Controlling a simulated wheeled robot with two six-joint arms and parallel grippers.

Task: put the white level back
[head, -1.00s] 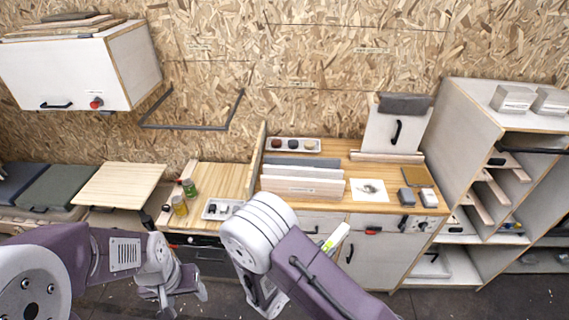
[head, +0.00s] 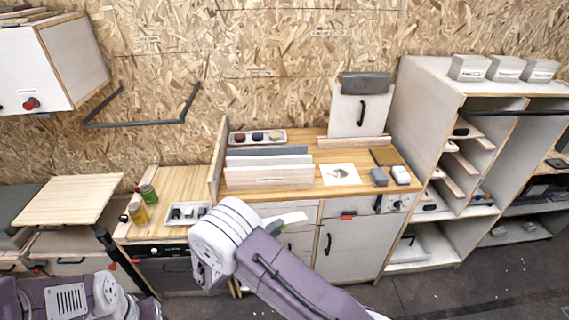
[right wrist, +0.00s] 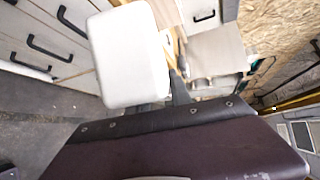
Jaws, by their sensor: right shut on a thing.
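The white level (head: 287,219) shows in the head view as a pale bar with a trace of green, sticking out to the right from behind my right wrist, in front of the wooden cabinet. In the right wrist view a large white block (right wrist: 130,55), apparently the level close up, fills the upper left. My right gripper (right wrist: 178,88) is shut on it; its fingertips are mostly hidden by my arm in the head view. My left arm is at the lower left of the head view, with its gripper out of the picture.
The wooden worktop (head: 300,190) holds upright panels (head: 268,176), a white card (head: 340,174) and small grey blocks (head: 379,177). A shelf unit (head: 415,110) with open compartments stands on the right. A tray (head: 188,213) and two jars are on the left. Floor at lower right is clear.

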